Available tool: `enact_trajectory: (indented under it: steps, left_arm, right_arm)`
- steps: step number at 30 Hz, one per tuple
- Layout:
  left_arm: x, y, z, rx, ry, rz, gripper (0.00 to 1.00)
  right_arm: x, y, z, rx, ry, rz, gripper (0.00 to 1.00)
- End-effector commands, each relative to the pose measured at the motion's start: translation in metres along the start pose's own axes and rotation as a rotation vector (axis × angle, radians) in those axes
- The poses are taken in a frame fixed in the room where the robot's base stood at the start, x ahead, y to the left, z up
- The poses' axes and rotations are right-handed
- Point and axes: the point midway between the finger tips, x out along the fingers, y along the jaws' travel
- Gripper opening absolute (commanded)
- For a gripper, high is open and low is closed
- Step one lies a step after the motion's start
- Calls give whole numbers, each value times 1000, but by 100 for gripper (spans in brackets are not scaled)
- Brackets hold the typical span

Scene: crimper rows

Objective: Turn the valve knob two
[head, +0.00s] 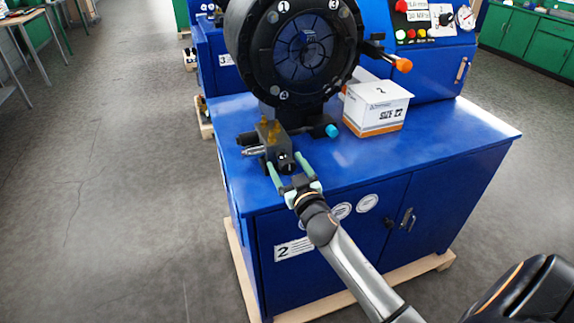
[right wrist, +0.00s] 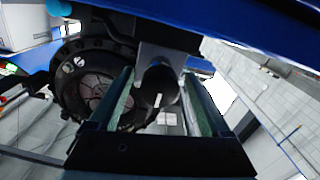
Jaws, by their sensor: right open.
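The valve knob (head: 285,162) is black and round, on the front of a small valve block (head: 269,134) at the left front corner of the blue machine marked 2. It also shows in the right wrist view (right wrist: 158,88), with a white mark on its face. My right gripper (head: 284,159) is open, with one green finger on each side of the knob. In the right wrist view the fingers (right wrist: 160,78) stand around the knob, with a visible gap at least on the right. My left gripper is not in view.
A large black crimper head (head: 302,50) stands behind the valve. A white and orange box (head: 377,104) marked 2 sits right of it on the blue cabinet top (head: 450,140). An orange-tipped lever (head: 402,65) and a cyan-tipped part (head: 332,131) stick out nearby. The floor at left is clear.

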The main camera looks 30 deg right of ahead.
Motion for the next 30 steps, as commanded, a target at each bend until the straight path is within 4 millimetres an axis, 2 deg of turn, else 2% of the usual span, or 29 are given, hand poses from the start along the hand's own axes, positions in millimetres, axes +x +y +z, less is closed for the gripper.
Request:
enact_trajectory:
  steps: [5, 27, 30]
  left_arm:
    - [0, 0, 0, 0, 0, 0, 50]
    - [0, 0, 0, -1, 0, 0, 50]
    - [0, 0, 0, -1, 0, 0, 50]
  right_arm:
    - [0, 0, 0, 0, 0, 0, 82]
    - [0, 0, 0, 0, 0, 0, 0]
    - [0, 0, 0, -1, -1, 0, 0]
